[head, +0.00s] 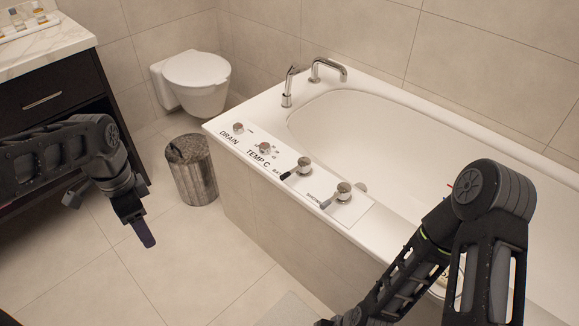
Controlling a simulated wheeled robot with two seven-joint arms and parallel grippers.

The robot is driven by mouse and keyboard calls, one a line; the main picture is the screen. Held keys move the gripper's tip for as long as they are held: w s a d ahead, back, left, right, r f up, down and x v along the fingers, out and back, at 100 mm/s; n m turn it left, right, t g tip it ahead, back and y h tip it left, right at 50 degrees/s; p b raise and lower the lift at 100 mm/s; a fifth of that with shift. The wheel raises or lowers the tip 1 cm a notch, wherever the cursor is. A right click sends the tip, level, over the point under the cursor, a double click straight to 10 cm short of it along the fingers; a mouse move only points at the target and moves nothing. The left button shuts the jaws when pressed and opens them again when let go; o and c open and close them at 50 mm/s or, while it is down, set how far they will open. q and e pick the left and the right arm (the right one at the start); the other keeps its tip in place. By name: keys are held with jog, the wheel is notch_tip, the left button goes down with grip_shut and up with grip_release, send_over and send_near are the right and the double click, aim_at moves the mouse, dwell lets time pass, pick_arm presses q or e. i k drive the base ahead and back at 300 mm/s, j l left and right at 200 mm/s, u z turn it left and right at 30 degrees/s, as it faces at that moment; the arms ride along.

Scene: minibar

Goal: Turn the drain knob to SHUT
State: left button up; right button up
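The drain knob (238,128) is a small round metal knob at the far left end of the white control panel on the tub rim. The label "DRAIN" is printed in front of it; I cannot read its setting marks. My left gripper (145,238) hangs pointing down over the floor, to the left of the tub and apart from the knob. Its fingers show as one narrow dark shape, so its opening cannot be made out. My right arm reaches down to the bottom edge, where its gripper end (338,320) is mostly cut off.
A temperature knob (265,148) and two larger lever knobs (305,164) (344,190) share the panel. The faucet (328,70) stands behind. A round bin (192,170) stands beside the tub's left end, near a toilet (195,82). A dark vanity (50,90) is at left.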

aim_at(238, 128)
jog(key=i+j+z, duration=0.2)
jog(key=i+z, duration=0.25)
jog(key=i+j+z, duration=0.3)
jog(key=z, duration=0.15)
